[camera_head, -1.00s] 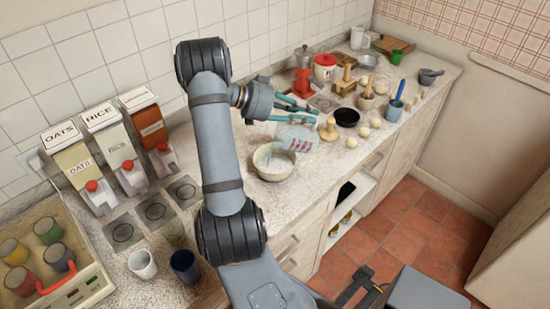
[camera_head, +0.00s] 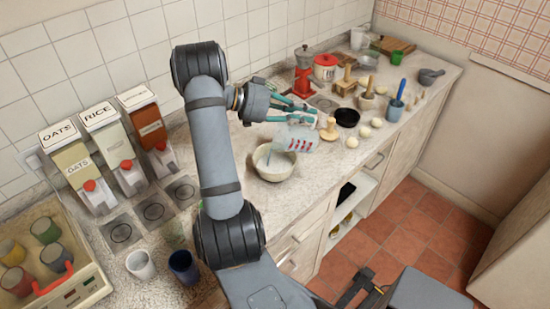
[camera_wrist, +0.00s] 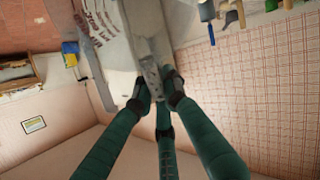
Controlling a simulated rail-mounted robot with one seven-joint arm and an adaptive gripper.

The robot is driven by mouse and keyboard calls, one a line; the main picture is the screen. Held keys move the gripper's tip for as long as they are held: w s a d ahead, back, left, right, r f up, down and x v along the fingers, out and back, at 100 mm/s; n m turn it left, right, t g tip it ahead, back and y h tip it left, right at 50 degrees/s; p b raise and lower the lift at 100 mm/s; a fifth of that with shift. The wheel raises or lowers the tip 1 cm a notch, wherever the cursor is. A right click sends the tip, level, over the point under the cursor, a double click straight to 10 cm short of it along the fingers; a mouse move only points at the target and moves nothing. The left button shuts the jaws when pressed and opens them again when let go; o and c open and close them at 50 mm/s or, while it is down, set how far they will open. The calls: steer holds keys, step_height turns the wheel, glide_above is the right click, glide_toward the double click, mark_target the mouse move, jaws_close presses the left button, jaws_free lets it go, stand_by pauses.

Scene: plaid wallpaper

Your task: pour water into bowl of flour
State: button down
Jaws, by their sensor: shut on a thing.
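A pale bowl (camera_head: 273,172) stands on the counter in the head view, with light contents that are hard to make out. My gripper (camera_head: 296,112) is shut on a clear measuring jug (camera_head: 297,138) with red markings. The jug is tilted, its open end over or beside the right part of the bowl's rim. The jug also fills the upper middle of the wrist view (camera_wrist: 120,35), with the green fingers of my gripper (camera_wrist: 158,88) closed around its handle.
A wooden tool (camera_head: 328,130), a black bowl (camera_head: 347,117) and several pale balls lie right of the jug. A red grinder (camera_head: 303,75) stands behind. Cereal dispensers (camera_head: 112,150) and two cups (camera_head: 140,264) are at left.

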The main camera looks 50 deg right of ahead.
steer(key=shift+w+a+b, duration=0.25)
steer(key=shift+b, duration=0.15)
stand_by(0.3)
steer(key=shift+w+a+f+g+h+b, duration=0.2)
steer(key=shift+g+h+b, duration=0.2)
steer(key=shift+b, duration=0.25)
steer(key=shift+w+a+r+g+h+b, duration=0.1)
steer(key=shift+w+a+g+h+b, duration=0.25)
steer(key=shift+b, duration=0.4)
